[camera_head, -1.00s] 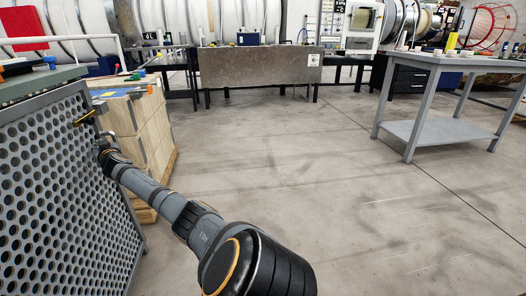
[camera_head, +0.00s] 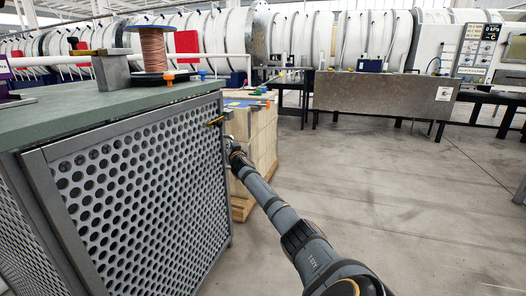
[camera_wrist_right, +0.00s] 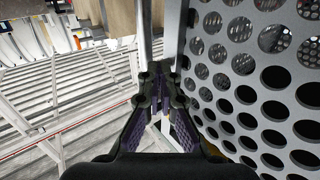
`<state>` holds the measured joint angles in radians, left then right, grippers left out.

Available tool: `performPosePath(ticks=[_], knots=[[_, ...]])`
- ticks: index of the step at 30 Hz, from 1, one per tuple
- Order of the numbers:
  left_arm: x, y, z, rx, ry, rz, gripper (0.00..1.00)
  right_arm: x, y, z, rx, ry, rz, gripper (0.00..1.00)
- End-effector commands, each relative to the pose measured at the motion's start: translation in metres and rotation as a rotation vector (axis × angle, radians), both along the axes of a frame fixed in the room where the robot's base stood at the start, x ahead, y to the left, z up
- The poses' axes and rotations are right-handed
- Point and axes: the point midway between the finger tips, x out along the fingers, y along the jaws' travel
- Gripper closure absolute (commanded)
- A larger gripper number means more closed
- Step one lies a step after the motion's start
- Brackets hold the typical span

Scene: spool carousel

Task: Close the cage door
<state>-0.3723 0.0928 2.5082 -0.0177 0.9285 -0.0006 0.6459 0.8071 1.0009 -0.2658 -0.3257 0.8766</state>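The cage door (camera_head: 135,190) is a grey framed panel with round holes, on the front of the green-topped cage (camera_head: 120,103). It runs nearly parallel to the top's front edge; I cannot tell if it is fully closed or latched. My right gripper (camera_head: 229,146) is small at the door's far right edge, beside a yellow-orange piece (camera_head: 215,121). In the right wrist view the fingers of my right gripper (camera_wrist_right: 162,82) come together beside the perforated door (camera_wrist_right: 265,85), with nothing clearly visible between the tips. My left gripper is not in view.
A copper-wire spool (camera_head: 153,50) and a grey block (camera_head: 111,70) stand on the cage top. A wooden crate stack (camera_head: 262,140) stands just behind the door's right edge. A metal-fronted bench (camera_head: 385,97) is at the back. The floor to the right is clear.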

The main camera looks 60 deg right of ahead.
Motion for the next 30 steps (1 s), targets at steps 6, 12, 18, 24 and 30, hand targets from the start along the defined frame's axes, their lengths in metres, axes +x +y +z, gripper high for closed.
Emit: performPosePath(ticks=[6,12,18,24,30], knots=[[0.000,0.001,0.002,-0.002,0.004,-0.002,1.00,-0.046,-0.012,-0.001,-0.013,0.013,0.000,1.00],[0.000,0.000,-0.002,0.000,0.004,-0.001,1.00,-0.075,-0.021,-0.001,-0.012,0.013,-0.004,1.00],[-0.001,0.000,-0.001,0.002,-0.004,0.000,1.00,-0.086,-0.022,0.000,-0.007,0.008,-0.002,1.00],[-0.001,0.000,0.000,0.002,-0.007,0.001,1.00,-0.087,-0.022,0.000,-0.004,0.004,-0.001,1.00],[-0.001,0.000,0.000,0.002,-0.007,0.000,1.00,-0.087,-0.022,0.000,-0.003,0.004,-0.002,1.00]])
